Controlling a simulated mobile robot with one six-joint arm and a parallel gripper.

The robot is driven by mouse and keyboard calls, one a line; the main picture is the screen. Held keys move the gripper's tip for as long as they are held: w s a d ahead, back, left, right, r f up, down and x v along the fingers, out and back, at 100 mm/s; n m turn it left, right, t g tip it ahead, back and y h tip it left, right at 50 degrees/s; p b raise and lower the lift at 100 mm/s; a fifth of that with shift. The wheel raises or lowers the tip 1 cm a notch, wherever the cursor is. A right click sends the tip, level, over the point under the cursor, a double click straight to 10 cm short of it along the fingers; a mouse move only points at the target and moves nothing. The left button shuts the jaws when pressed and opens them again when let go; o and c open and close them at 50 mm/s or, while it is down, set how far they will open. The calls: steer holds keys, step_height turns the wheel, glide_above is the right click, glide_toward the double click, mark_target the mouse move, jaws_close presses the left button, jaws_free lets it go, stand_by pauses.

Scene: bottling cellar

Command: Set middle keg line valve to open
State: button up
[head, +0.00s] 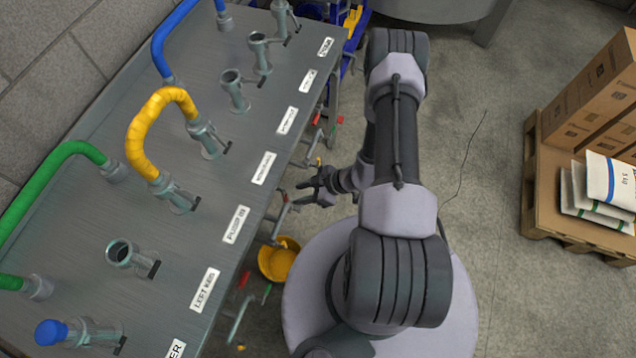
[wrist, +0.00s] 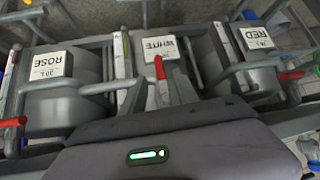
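In the wrist view, the middle valve's red handle (wrist: 159,68) stands upright in the picture before the keg labelled WHITE (wrist: 160,48), just above my gripper's body. In the head view, a red valve handle (head: 284,196) shows at the bench's right edge, close to the fingertips. My gripper (head: 301,193) points left there, its dark fingers apart with nothing visible between them. I cannot tell whether a finger touches the valve.
Other red handles show left (wrist: 12,122) and right (wrist: 292,75) of the middle one, by the ROSE keg (wrist: 52,67) and RED keg (wrist: 257,40). The bench (head: 185,225) carries hoses and ports. A yellow bucket (head: 278,262) stands below. A loaded pallet (head: 545,215) is right.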

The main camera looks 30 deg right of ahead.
steer(key=p+v, duration=0.2)
steer(key=v, duration=0.7)
steer(key=shift+r, duration=0.15)
steer(key=shift+s+d, duration=0.1)
steer(key=shift+d, duration=0.05)
steer(key=w+a+r+n+g, duration=0.1)
steer(key=w+a+r+n, duration=0.15)
steer(key=r+n, duration=0.7)
steer(key=w+a+r+n+g, duration=0.1)
steer(key=w+r+n, duration=0.3)
steer(key=r+n, duration=0.55)
steer(key=s+a+r+n+h+b, duration=0.1)
steer(key=a+r+n, duration=0.3)
steer(key=r+n, duration=0.3)
steer(key=s+a+r+n+b, duration=0.1)
steer(key=a+r+n, duration=0.2)
steer(key=r+n, duration=0.35)
steer(key=s+a+r+n+t+h, duration=0.1)
steer(key=s+r+n, duration=0.4)
steer(key=n, duration=0.7)
steer(key=s+a+r+n+t+h, duration=0.1)
steer(key=s+r+n, duration=0.3)
steer(key=n, duration=0.9)
steer(key=shift+s+a+r+h+b, duration=0.35)
steer(key=shift+s+a+h, duration=0.45)
steer(key=shift+s, duration=0.45)
